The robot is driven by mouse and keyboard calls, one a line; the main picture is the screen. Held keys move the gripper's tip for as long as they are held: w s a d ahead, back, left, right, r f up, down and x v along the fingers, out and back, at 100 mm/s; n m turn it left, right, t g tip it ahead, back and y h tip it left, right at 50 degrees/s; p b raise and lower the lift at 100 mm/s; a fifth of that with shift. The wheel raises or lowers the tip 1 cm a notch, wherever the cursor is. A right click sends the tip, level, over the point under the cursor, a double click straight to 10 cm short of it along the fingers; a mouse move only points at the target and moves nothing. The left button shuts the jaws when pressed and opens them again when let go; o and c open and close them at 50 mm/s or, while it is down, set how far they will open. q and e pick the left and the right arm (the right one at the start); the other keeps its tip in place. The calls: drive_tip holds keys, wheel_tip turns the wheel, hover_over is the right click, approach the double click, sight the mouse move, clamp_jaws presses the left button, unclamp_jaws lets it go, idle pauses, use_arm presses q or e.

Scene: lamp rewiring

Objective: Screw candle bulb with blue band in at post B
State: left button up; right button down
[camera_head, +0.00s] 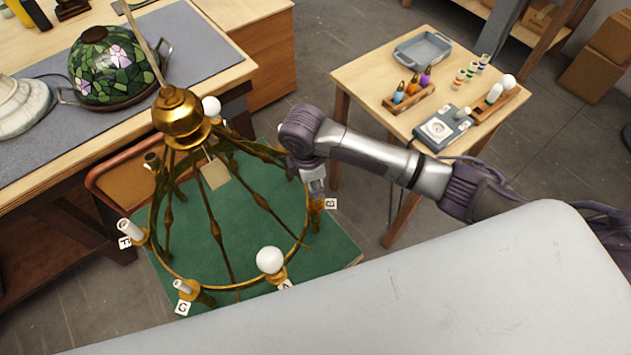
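The brass ring chandelier (172,110) stands over a green mat, with lettered tags around its ring. Post B, marked by tag B (330,204), is at the ring's right side. My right gripper (317,192) comes in from the right and points down at post B, right over its holder. Its fingertips are small and partly merge with the post, so I cannot tell whether they are shut on a bulb. I cannot make out the candle bulb with blue band at the post; the gripper may hide it. My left gripper is out of view.
A round white bulb (269,260) sits at the front post. Posts F (130,230) and G (184,287) are at the left and front. A side table (365,75) holds a grey tray (422,50), a tester (437,130), and racks. A stained-glass shade (110,65) is on the workbench.

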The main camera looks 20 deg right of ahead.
idle(0.3)
drive_tip(key=m, duration=0.5)
drive_tip(key=shift+g, duration=0.4)
drive_tip(key=m, duration=0.3)
drive_tip(key=c, duration=0.7)
unclamp_jaws()
